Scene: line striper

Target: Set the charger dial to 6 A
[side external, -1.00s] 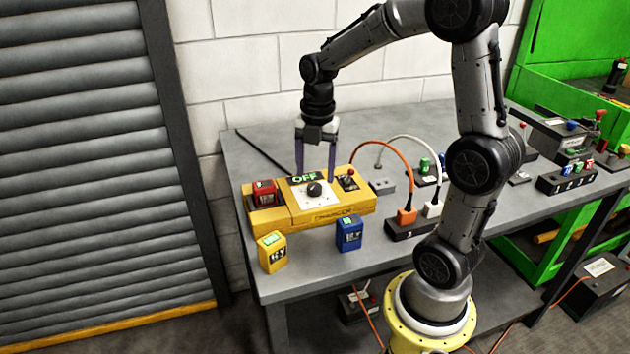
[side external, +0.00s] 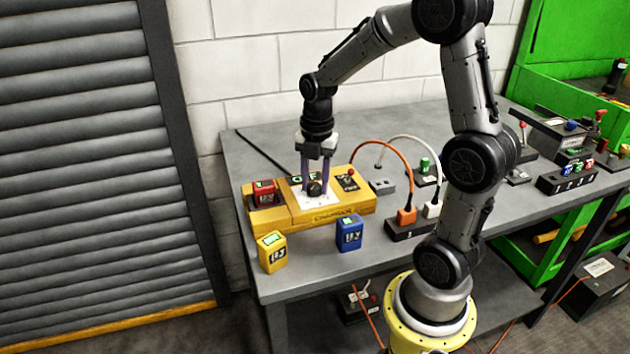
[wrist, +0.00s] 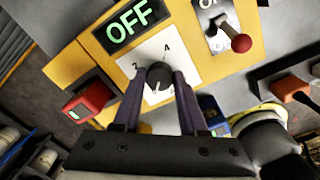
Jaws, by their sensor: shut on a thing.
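The yellow charger (side external: 335,211) stands on the grey bench. Its black dial (wrist: 159,74) sits on a white plate (wrist: 186,56) marked 2 and 4; my fingers hide part of the plate's lower side. A short white mark on the dial points down in the wrist view. The charger's display (wrist: 129,26) reads OFF in green. My gripper (side external: 315,187) points down over the plate, and in the wrist view (wrist: 159,80) its two fingers are shut on the dial, one on each side.
A red-knobbed toggle switch (wrist: 240,43) is beside the dial plate. A red battery (side external: 264,192) sits at the charger's left. A yellow battery (side external: 272,252) and a blue battery (side external: 349,233) stand in front. Orange and white cables (side external: 400,160) rise at the right.

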